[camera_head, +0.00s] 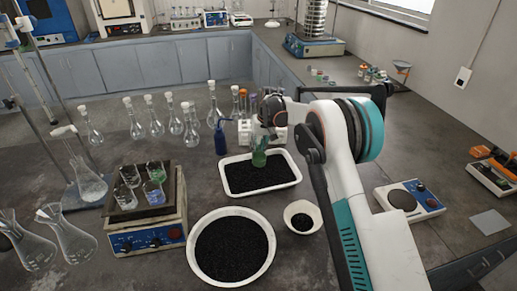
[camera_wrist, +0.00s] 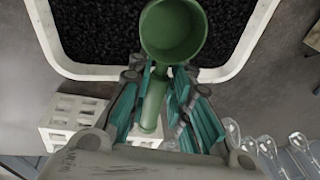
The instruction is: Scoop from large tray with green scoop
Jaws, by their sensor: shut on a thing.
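My gripper (camera_wrist: 160,92) is shut on the handle of the green scoop (camera_wrist: 172,32). In the wrist view the scoop's round bowl lies over the black granules inside the large white tray (camera_wrist: 70,70). The bowl looks empty from above. In the head view the green scoop (camera_head: 259,158) shows at the back edge of the rectangular white tray (camera_head: 225,186), below my gripper (camera_head: 268,130). I cannot tell whether the bowl touches the granules.
A round white bowl (camera_head: 195,262) of black granules and a small white bowl (camera_head: 290,208) stand in front of the tray. A hot plate with beakers (camera_head: 150,225) is at left. Several flasks (camera_head: 190,125) and a blue bottle (camera_head: 220,138) stand behind. A scale (camera_head: 408,200) is at right.

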